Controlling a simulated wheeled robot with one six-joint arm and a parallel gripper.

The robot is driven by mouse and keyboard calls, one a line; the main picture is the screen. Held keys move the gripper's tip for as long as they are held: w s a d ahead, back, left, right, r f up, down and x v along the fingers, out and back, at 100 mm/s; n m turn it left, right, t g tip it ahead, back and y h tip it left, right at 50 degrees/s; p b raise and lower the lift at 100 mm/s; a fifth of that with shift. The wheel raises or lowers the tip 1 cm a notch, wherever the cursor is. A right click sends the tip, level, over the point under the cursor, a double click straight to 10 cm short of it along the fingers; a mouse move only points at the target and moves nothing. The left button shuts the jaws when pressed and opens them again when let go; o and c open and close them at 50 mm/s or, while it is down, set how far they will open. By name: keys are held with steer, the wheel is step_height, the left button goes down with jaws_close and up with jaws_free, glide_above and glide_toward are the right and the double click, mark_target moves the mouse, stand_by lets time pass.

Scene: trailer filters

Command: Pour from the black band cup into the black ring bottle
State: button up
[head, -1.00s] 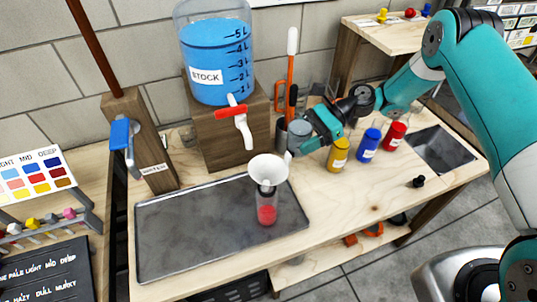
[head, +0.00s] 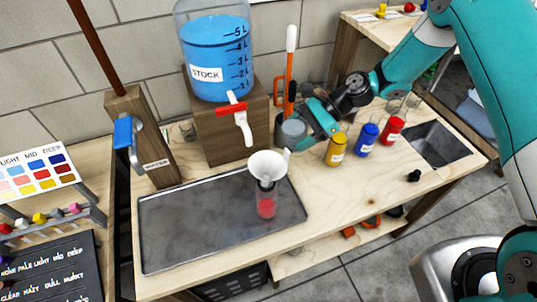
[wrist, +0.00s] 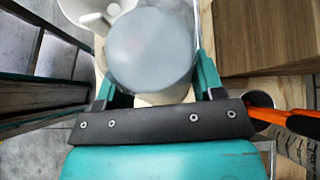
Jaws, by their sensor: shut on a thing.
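My gripper (head: 306,128) is shut on a small clear cup (head: 291,132) with greyish-blue contents. The cup looks roughly upright, above the bench, right of and behind the funnel. In the wrist view the cup (wrist: 150,50) shows from above as a round grey disc between the fingers; no black band can be made out. A clear bottle (head: 267,206) with red liquid stands on the grey tray, with a white funnel (head: 267,164) in its mouth. I cannot make out a black ring on it. The funnel (wrist: 88,12) also shows at the wrist view's upper left.
A stock tank (head: 218,60) of blue liquid with a red-handled tap stands on a wooden block behind. Yellow (head: 336,150), blue (head: 366,140) and red (head: 391,131) bottles stand right of my gripper. The left of the tray (head: 185,235) is clear.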

mark_target(283, 130)
steer(key=shift+s+a+r, duration=0.2)
steer(key=shift+r, duration=0.05)
stand_by(0.4)
steer(key=shift+s+a+r+t+h+p, duration=0.15)
steer(key=shift+r+t+h+p, duration=0.45)
steer(key=shift+r, duration=0.25)
steer(key=shift+r+n, duration=0.1)
steer(key=shift+n, duration=0.2)
steer(key=shift+s+a+r+p, duration=0.15)
steer(key=shift+r+p, duration=0.35)
steer(key=shift+r, duration=0.25)
steer(key=shift+s+a+r+t+h, duration=0.1)
steer(key=shift+r+t+h, duration=0.2)
steer(key=shift+s+a+r+n+t+h+p, duration=0.15)
steer(key=shift+s+a+r+t+h+p, duration=0.1)
steer(key=shift+r, duration=0.3)
steer(key=shift+s+a+r+n+t+h+p, duration=0.15)
steer(key=shift+r+t+h+p, duration=0.1)
steer(key=shift+r, duration=0.3)
steer(key=shift+s+f+t+h+b, duration=0.1)
steer(key=shift+f+t+h+b, duration=0.2)
steer(key=shift+t+h+b, duration=0.35)
stand_by(1.3)
steer(key=shift+r+n+t+h, duration=0.35)
steer(key=shift+r+n+h, duration=0.05)
steer(key=shift+r+h, duration=0.1)
stand_by(1.6)
